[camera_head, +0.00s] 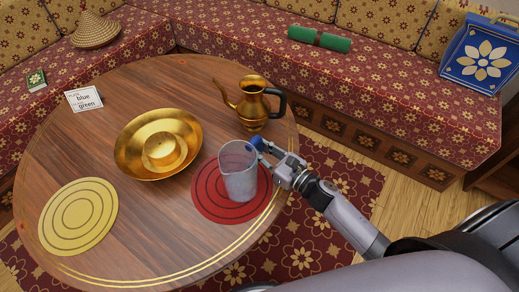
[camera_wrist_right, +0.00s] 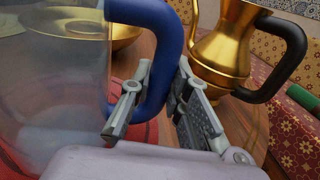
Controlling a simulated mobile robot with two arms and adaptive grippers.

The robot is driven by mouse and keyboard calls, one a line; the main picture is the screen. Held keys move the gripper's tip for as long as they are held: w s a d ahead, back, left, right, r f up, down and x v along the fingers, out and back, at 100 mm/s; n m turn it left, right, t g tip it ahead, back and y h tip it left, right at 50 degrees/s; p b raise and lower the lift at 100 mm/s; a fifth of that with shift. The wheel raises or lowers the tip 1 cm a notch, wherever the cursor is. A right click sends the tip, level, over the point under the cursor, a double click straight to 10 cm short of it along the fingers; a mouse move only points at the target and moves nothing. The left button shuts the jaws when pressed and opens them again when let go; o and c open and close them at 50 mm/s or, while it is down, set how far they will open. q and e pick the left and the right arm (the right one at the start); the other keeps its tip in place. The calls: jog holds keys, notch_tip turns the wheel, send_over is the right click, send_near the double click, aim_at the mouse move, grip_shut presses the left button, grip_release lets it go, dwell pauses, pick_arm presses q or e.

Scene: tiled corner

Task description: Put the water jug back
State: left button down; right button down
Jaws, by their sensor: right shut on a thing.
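The water jug (camera_head: 238,172) is a clear, greyish vessel with a blue handle (camera_wrist_right: 155,50). In the head view it appears upright over the red round mat (camera_head: 207,205) near the table's right edge. I cannot tell whether its base touches the mat. My right gripper (camera_head: 268,156) comes from the right and is shut on the blue handle; in the right wrist view its fingers (camera_wrist_right: 158,100) are on both sides of the handle's lower part. My left gripper is not in view.
A brass ewer with a dark handle (camera_head: 253,104) stands just behind the jug. A wide brass basin (camera_head: 130,150) is to the left. A yellow round mat (camera_head: 77,217) lies bare at the front left.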

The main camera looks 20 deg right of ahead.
jog(key=shift+f, duration=0.25)
jog(key=c, duration=1.5)
grip_release()
jog(key=shift+r, duration=0.1)
jog(key=shift+r, duration=0.25)
jog(key=v, duration=0.7)
jog(key=shift+s+d+f, duration=0.1)
jog(key=shift+s+d, duration=0.05)
jog(key=shift+s, duration=0.1)
